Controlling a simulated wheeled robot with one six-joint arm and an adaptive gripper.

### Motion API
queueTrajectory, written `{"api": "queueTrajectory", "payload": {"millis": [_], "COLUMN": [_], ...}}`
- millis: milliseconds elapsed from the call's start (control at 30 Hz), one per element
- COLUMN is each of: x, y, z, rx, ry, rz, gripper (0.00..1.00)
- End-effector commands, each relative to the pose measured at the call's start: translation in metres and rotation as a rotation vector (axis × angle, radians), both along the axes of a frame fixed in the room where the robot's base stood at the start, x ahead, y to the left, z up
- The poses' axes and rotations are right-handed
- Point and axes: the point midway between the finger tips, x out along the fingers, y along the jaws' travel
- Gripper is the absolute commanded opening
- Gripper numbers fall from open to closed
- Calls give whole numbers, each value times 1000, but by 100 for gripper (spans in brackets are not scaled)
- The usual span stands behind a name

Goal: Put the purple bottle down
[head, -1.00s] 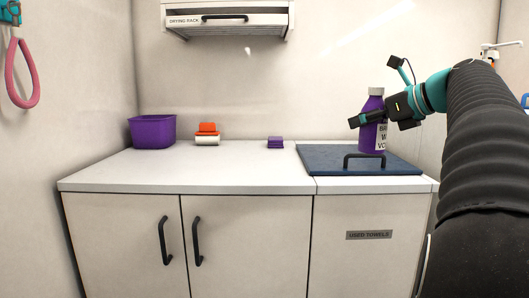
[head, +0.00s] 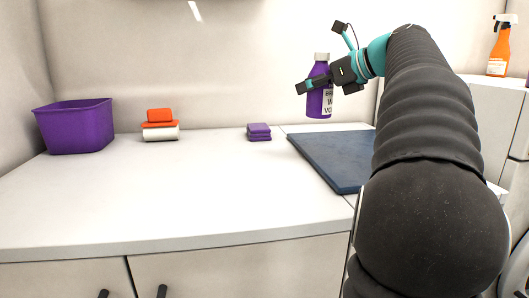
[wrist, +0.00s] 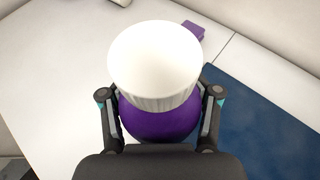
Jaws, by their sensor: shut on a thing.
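The purple bottle (head: 318,104) has a white cap and a white label with dark letters. My gripper (head: 318,84) is shut on it and holds it upright in the head view. The bottle appears to be in the air above the back of the counter, near the left edge of the blue mat. In the wrist view the white cap (wrist: 155,62) hides most of the bottle (wrist: 158,124), and the fingers of my gripper (wrist: 160,112) lie on both sides of it. The bottle's exact height above the counter is hard to tell.
The white counter (head: 190,195) is clear in the middle and front. A purple bin (head: 75,128), an orange and white stack (head: 160,125) and folded purple cloths (head: 259,132) stand along the back. The blue mat (head: 335,160) lies at right. An orange spray bottle (head: 499,48) stands far right.

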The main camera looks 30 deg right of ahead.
Motion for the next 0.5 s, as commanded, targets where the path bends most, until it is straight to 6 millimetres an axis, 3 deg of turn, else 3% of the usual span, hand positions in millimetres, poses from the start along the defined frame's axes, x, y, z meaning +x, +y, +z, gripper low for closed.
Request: {"api": "queueTrajectory", "payload": {"millis": [500], "x": [48], "y": [77], "z": [-55], "rx": [0], "ry": [0], "rz": [5], "gripper": [0]}}
